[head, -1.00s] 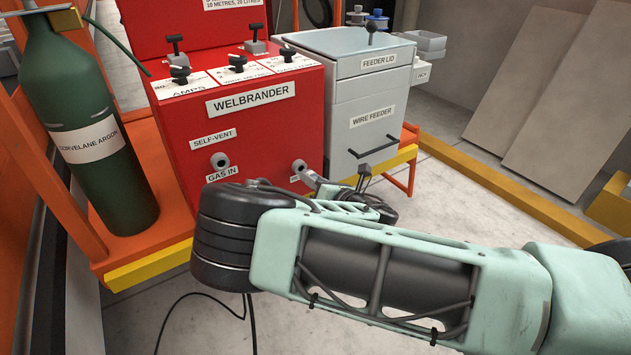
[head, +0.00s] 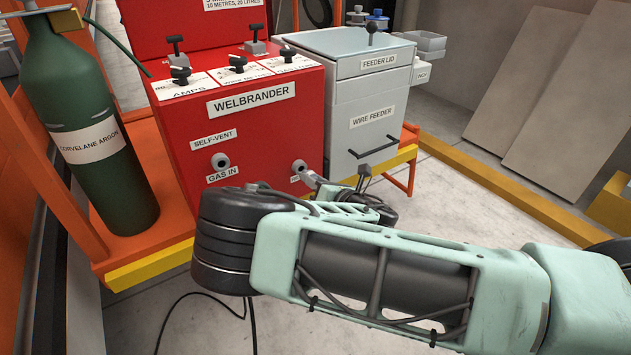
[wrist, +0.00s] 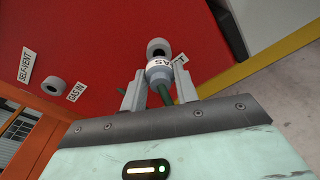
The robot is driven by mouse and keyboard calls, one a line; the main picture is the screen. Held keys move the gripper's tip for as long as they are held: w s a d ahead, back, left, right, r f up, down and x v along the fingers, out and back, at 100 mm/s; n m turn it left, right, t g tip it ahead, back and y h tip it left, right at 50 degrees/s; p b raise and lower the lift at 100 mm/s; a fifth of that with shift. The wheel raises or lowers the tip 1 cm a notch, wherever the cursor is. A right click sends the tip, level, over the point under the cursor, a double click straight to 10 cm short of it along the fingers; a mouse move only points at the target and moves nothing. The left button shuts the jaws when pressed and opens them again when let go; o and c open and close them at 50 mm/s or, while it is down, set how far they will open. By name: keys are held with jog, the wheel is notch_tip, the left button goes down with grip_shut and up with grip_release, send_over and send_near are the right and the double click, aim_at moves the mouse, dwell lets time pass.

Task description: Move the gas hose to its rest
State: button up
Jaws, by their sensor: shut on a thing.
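The gas hose's end (wrist: 158,70) has a pale grey tip with a white collar marked GAS; a green hose runs back from it between my fingers. My gripper (wrist: 160,80) is shut on it. A grey round socket (wrist: 158,47) on the red panel lies just beyond the tip; I cannot tell whether they touch. In the head view this right-hand socket (head: 299,167) is beside my gripper (head: 318,185), its label partly hidden. The GAS IN socket (head: 220,161) is to the left, with nothing in it. My arm hides most of the hose in the head view.
The red WELBRANDER unit (head: 250,130) stands on an orange cart with a yellow front edge (head: 150,266). A green argon cylinder (head: 85,110) is at left, the grey wire feeder (head: 368,125) at right. A dark cable (head: 190,300) hangs below my wrist.

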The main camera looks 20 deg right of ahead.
jog(key=shift+x, duration=1.4)
dwell(0.4)
jog(key=o, duration=1.2)
jog(key=shift+w+d+r, duration=0.1)
jog(key=shift+r, duration=0.05)
jog(key=v, duration=1.7)
jog(key=shift+s, duration=0.25)
